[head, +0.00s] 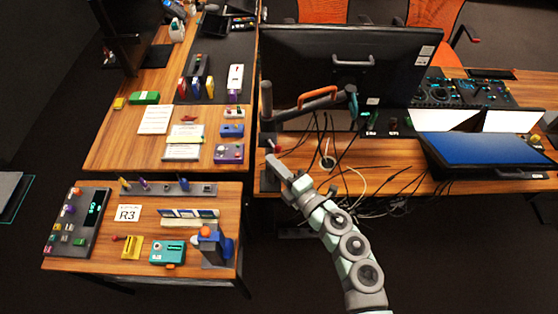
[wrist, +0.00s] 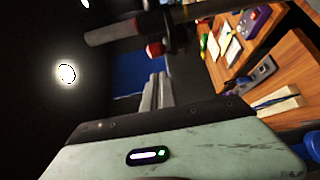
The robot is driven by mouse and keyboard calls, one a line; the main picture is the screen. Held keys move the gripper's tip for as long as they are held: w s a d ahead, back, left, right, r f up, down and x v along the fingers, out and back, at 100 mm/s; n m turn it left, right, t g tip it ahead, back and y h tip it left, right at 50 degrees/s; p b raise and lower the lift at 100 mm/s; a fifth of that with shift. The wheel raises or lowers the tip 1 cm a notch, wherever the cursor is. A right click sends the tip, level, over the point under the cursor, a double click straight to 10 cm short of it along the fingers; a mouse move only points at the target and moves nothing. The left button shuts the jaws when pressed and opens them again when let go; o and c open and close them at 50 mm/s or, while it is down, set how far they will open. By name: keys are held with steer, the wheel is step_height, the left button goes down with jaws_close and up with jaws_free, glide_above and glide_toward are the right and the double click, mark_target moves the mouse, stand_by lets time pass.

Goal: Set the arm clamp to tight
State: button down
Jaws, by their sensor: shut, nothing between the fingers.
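A grey monitor arm (head: 267,103) stands on a post at the table's left edge, behind the large black monitor's back. An orange grip (head: 318,97) lies along its horizontal link. A small dark lever with a red end (head: 273,147) sticks out low on the post; I take it for the arm clamp, but its setting is too small to read. In the wrist view a red-ended part (wrist: 154,49) shows beside a dark bar. My gripper (head: 273,162) is shut and empty, just below the lever; contact cannot be told. Its grey fingers (wrist: 157,90) point towards the red part in the wrist view.
The large monitor (head: 345,70) stands right of the post. Loose cables (head: 335,160) hang over the table's front edge by my arm. A tilted blue screen (head: 487,150) is at the right. The left desks hold several small boxes and panels. A dark gap separates the desks.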

steer(key=s+a+b+v, duration=0.1)
steer(key=v, duration=1)
steer(key=shift+a, duration=0.25)
